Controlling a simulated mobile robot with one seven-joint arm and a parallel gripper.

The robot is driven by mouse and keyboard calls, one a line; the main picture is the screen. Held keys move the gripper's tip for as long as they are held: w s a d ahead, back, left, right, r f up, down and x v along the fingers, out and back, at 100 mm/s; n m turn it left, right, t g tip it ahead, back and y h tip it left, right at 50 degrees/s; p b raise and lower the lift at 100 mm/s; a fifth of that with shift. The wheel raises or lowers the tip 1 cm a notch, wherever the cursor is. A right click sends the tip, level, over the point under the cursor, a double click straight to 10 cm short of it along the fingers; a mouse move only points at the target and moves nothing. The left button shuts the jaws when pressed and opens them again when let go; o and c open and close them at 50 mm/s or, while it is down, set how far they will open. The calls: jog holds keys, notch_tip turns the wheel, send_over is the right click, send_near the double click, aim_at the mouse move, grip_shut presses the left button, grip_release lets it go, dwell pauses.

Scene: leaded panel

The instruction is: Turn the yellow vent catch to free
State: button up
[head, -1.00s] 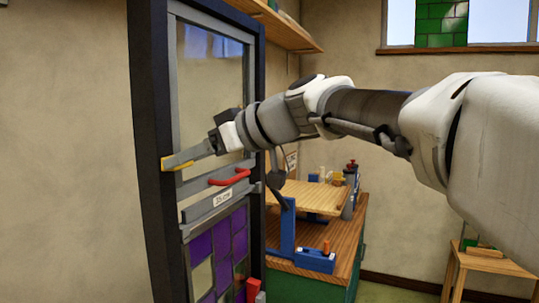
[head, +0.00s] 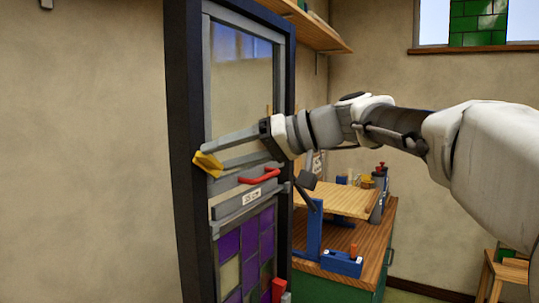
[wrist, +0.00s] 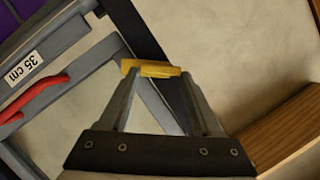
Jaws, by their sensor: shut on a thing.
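The yellow vent catch (head: 206,166) sits on the left edge of the dark-framed door, just above the red handle's level. It is tilted in the head view. My gripper (head: 213,160) reaches it from the right, with one finger above the other. In the wrist view, the fingertips of my gripper (wrist: 158,74) are at the two ends of the catch (wrist: 150,68), and the jaws are shut on it. The fingertips hide part of the catch's mount.
The red handle (head: 260,176) and a "35 cm" label (head: 251,198) are on the door below my fingers. Purple and pale panes (head: 243,248) fill the lower door. A workbench (head: 340,275) with a blue stand is to the right.

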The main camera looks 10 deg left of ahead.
jog(key=m+y, duration=0.1)
jog(key=m, duration=0.1)
jog(key=m+g+y, duration=0.1)
jog(key=m, duration=0.2)
jog(key=f+m+g+y+b, duration=0.1)
jog(key=m, duration=0.2)
jog(key=shift+w+d+f+y, duration=0.1)
jog(key=shift+w+y, duration=0.2)
jog(key=shift+w, duration=0.05)
jog(key=shift+m, duration=0.3)
jog(key=o, duration=1.4)
jog(key=d, duration=0.5)
jog(key=w+d+b, duration=0.1)
jog(key=d, duration=0.5)
jog(key=w+d, duration=0.1)
jog(key=d, duration=0.5)
jog(key=shift+d+f, duration=0.1)
jog(key=shift+d, duration=0.1)
